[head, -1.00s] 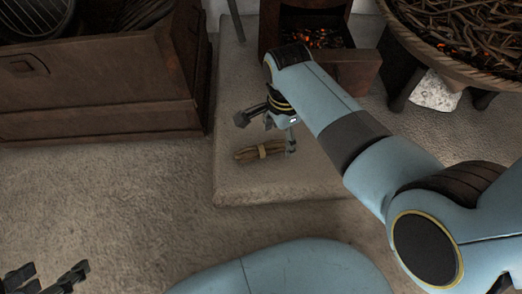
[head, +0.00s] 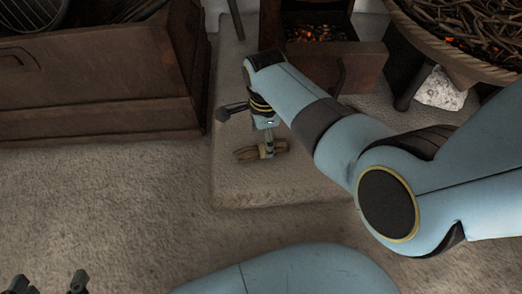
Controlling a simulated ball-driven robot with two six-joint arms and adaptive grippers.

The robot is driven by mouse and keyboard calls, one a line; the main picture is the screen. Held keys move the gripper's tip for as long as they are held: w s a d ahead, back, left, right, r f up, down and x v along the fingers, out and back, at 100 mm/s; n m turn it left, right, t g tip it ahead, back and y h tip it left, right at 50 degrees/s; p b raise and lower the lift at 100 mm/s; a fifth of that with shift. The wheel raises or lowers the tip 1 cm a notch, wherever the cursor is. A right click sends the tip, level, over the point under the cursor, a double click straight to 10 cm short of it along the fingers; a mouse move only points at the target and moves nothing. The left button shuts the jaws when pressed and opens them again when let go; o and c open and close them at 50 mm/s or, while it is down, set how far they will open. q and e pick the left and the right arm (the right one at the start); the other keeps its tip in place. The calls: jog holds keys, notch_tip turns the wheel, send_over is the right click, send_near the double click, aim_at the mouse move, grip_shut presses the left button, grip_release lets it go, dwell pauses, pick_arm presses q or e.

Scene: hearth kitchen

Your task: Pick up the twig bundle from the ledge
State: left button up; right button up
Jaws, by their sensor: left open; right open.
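The twig bundle (head: 246,155) is a short brown bundle with a lighter band around its middle. It lies on the pale stone ledge (head: 285,188), near the ledge's front left. My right gripper (head: 247,132) is open, just above and behind the bundle in the picture. One of its fingers reaches down in front of the bundle's right part; whether it touches cannot be told. The other finger sticks out to the left. My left gripper (head: 48,285) is open and empty at the bottom left corner, partly cut off, far from the bundle.
A wooden chest (head: 100,105) stands to the left of the ledge. Behind the arm is a small wooden box with glowing embers (head: 318,32). A wide basket of twigs (head: 450,40) stands on legs at the top right. The floor (head: 120,210) in front is clear.

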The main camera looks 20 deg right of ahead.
aim_at(263, 146)
jog(key=shift+f+b, duration=0.65)
jog(key=shift+f, duration=0.05)
pick_arm(q)
jog(key=w+d+r+m+t+h+b, duration=0.1)
jog(key=w+d+r+t, duration=0.1)
jog(key=w+r+t, duration=0.75)
pick_arm(e)
jog(key=shift+f, duration=0.6)
jog(key=shift+f+b, duration=1.15)
jog(key=shift+f, duration=0.1)
jog(key=shift+w, duration=0.1)
pick_arm(q)
notch_tip(263, 146, up, 18)
jog(key=w+d+m+t+h, duration=0.1)
jog(key=m+t+h, duration=0.1)
jog(key=t+h, duration=0.2)
jog(key=shift+w+m, duration=0.2)
jog(key=shift+m, duration=0.2)
pick_arm(e)
jog(key=shift+c, duration=0.4)
jog(key=c, duration=1.2)
pick_arm(q)
jog(key=shift+f, duration=0.1)
